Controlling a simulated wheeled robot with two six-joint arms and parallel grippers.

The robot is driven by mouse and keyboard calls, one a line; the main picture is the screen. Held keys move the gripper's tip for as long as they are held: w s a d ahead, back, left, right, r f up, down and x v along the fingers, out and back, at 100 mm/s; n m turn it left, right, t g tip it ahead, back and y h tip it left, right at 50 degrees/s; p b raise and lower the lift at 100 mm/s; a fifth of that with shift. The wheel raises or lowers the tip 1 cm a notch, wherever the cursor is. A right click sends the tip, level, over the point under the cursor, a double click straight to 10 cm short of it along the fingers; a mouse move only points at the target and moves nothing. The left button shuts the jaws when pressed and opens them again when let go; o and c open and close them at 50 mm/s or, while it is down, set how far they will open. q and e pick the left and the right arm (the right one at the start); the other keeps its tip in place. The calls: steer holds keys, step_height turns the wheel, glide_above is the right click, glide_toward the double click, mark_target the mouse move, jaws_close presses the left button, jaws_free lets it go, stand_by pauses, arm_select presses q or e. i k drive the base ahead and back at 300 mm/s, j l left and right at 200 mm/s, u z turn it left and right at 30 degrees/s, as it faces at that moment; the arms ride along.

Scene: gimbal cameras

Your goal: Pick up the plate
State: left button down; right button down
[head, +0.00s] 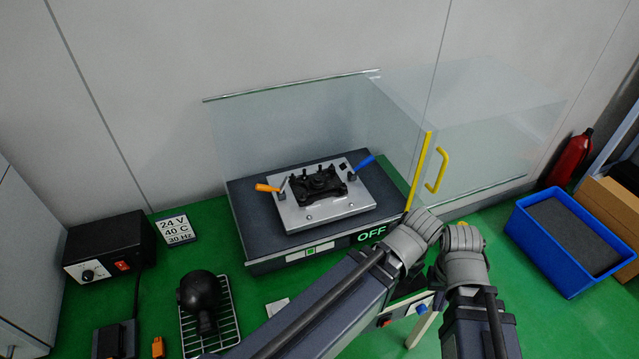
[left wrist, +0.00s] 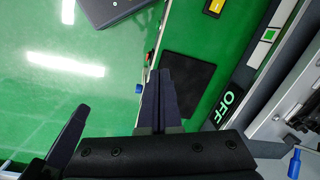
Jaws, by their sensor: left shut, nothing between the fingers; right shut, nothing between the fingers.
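A light grey metal plate (head: 335,212) lies on the dark platform of the glass-shielded machine. A black fixture (head: 318,186), an orange handle (head: 267,188) and a blue handle (head: 364,163) are on it. In the left wrist view the blue handle (left wrist: 294,163) shows at the lower right. A flat black plate-like piece (left wrist: 188,86) lies on the green surface there. My left gripper (left wrist: 157,76) is shut and empty, apart from both. In the head view its fingers are hidden. My right gripper (head: 463,239) is near the machine's front right corner, shut and empty; its fingertips are hard to see.
The machine's dark base (head: 300,262) shows "OFF". A glass door with a yellow handle (head: 436,170) stands open at right. A blue bin (head: 530,233) and red extinguisher (head: 571,158) stand further right. A black control box (head: 110,248), a sign (head: 176,230) and a rack (head: 226,300) are at left.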

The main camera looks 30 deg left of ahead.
mark_target(306, 190)
steer(key=k+u, duration=0.1)
steer(key=u, duration=0.6)
steer(key=k+u, duration=0.15)
steer(key=u, duration=0.2)
